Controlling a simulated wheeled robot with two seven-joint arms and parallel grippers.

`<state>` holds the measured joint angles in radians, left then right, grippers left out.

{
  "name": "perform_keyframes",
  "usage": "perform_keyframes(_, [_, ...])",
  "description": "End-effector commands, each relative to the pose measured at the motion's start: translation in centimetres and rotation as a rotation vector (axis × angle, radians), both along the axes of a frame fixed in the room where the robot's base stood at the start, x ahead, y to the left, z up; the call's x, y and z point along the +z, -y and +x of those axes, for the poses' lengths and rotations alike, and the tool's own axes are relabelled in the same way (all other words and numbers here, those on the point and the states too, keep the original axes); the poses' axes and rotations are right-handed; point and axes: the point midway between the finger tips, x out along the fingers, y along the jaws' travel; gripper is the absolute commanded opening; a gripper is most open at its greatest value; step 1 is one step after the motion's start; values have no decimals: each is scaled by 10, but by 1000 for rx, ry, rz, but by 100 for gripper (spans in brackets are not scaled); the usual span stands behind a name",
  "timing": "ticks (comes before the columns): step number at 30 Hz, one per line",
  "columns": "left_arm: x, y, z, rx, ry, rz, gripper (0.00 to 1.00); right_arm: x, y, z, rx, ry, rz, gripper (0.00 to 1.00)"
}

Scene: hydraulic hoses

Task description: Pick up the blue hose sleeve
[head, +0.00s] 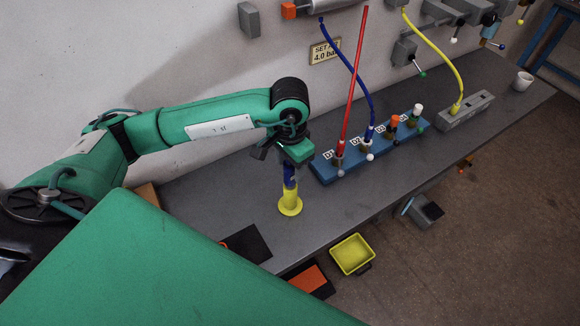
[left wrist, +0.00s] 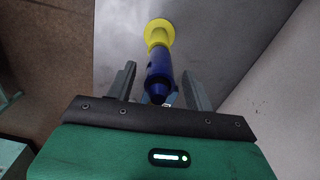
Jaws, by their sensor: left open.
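The blue hose sleeve (head: 290,176) stands upright in a yellow flanged holder (head: 290,206) on the grey bench, near its front edge. My left gripper (head: 287,163) is over it, pointing down, and hides its top in the head view. In the left wrist view the blue sleeve (left wrist: 160,72) lies between the two open fingers of the left gripper (left wrist: 158,88), with a gap visible on each side. The yellow holder (left wrist: 159,32) is beyond the fingertips. My right gripper is not in view.
A blue manifold block (head: 330,172) with red and blue hoses and coloured fittings stands just right of my left gripper. A grey block (head: 466,112) with a yellow hose and a white cup (head: 522,81) are farther right. A yellow bin (head: 352,254) hangs below the front edge.

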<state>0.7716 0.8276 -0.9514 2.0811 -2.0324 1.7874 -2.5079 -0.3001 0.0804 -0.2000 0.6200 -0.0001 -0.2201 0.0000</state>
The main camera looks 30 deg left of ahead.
Motion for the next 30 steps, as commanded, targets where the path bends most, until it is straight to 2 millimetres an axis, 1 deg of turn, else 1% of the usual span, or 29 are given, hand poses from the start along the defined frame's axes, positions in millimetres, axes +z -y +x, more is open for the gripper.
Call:
perform_keyframes(1, [-3, 0, -1, 0, -4, 1, 53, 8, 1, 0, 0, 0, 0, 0])
perform_keyframes(6, [-20, 0, -1, 0, -3, 1, 53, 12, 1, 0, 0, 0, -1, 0])
perform_keyframes(14, [-23, 0, 0, -1, 0, 1, 53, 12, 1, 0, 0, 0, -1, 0])
perform_keyframes(15, [-23, 0, 0, -1, 0, 1, 51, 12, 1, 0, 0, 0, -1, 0])
perform_keyframes(17, [-23, 0, 0, -1, 0, 1, 39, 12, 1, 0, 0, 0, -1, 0])
perform_keyframes(18, [-23, 0, 0, -1, 0, 1, 31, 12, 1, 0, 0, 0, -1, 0])
perform_keyframes(20, [-23, 0, 0, -1, 0, 1, 20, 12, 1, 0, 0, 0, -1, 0])
perform_keyframes(21, [-23, 0, 0, -1, 0, 1, 12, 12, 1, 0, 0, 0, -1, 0])
perform_keyframes(22, [-23, 0, 0, -1, 0, 1, 6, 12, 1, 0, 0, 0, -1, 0])
perform_keyframes(30, [-23, 0, 0, -1, 0, 1, 5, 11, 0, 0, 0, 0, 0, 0])
